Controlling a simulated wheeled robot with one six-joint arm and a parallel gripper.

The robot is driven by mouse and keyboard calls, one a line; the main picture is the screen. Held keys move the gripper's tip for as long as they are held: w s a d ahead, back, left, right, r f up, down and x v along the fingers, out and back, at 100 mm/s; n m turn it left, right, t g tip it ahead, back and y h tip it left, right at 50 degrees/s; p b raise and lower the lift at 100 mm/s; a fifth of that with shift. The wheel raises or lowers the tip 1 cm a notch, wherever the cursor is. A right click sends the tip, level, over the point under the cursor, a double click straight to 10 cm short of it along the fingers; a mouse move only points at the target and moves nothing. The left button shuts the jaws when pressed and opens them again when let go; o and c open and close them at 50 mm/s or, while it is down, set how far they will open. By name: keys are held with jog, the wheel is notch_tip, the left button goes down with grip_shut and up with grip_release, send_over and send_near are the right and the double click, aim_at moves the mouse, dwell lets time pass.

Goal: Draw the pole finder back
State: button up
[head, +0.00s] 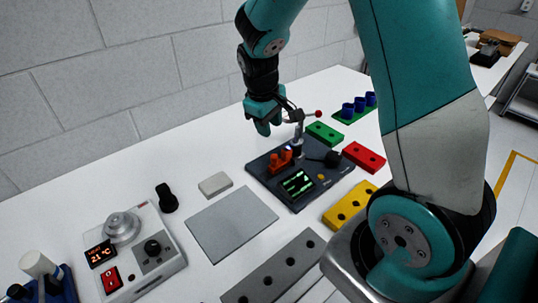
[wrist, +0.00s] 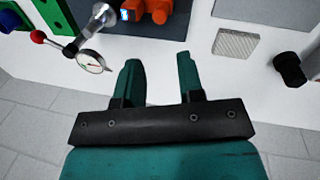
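A dark test station (head: 265,179) with a lit green-trace screen (head: 297,183) stands on the white table. It carries an orange part (head: 281,160), a metal post and a thin arm ending in a red ball (head: 318,113). In the wrist view the red ball (wrist: 37,36), a round dial gauge (wrist: 92,62) and the orange part (wrist: 150,8) show ahead of my fingers. No label shows which piece is the pole finder. My gripper (head: 266,126) hangs beside the station's back-left side. In the wrist view its fingers (wrist: 159,80) are apart with nothing between them.
Green (head: 324,133), red (head: 363,157) and yellow (head: 349,205) blocks stand right of the station. A grey mat (head: 232,223), a pale block (head: 215,184), a black knob-like piece (head: 166,198) and a heater-like unit (head: 140,255) lie left. A grey wall runs behind the table.

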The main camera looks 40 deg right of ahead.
aim_at(274, 155)
jog(key=f, duration=0.4)
jog(key=d+f+p, duration=0.1)
jog(key=f, duration=0.3)
jog(key=d+f, duration=0.1)
jog(key=f, duration=0.3)
jog(key=shift+w+d+p, duration=0.1)
jog(key=shift+w+p, duration=0.15)
jog(key=shift+p, duration=0.1)
jog(key=shift+r, duration=0.1)
jog(key=shift+c, duration=0.4)
